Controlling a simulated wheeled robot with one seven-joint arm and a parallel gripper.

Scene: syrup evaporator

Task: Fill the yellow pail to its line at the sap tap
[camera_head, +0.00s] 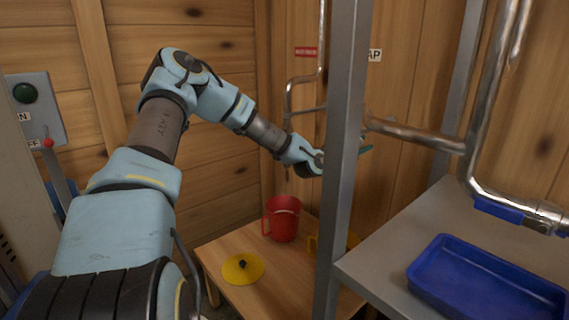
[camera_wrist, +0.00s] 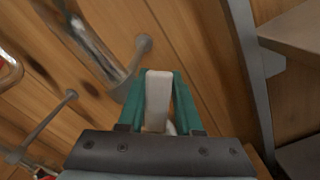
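The yellow pail (camera_head: 353,240) stands on the low wooden table, mostly hidden behind the grey post; a bit of its yellow shows on each side. Its inside, line and any liquid are out of sight. The "SAP" sign (camera_head: 375,55) is partly covered by the post. My gripper (camera_wrist: 158,82) is up at the piping above the pail, its tips partly behind the post in the head view. In the wrist view its teal fingers close against both sides of a white handle-like piece (camera_wrist: 158,100). The tap's spout cannot be made out.
A red pail (camera_head: 282,220) and a yellow lid-like disc (camera_head: 243,268) with a dark knob are on the low table (camera_head: 215,253). The grey post (camera_head: 343,150) stands close to my forearm. A blue tray (camera_head: 480,285) lies on the right shelf (camera_head: 385,245). Metal pipes (camera_head: 415,135) cross at right.

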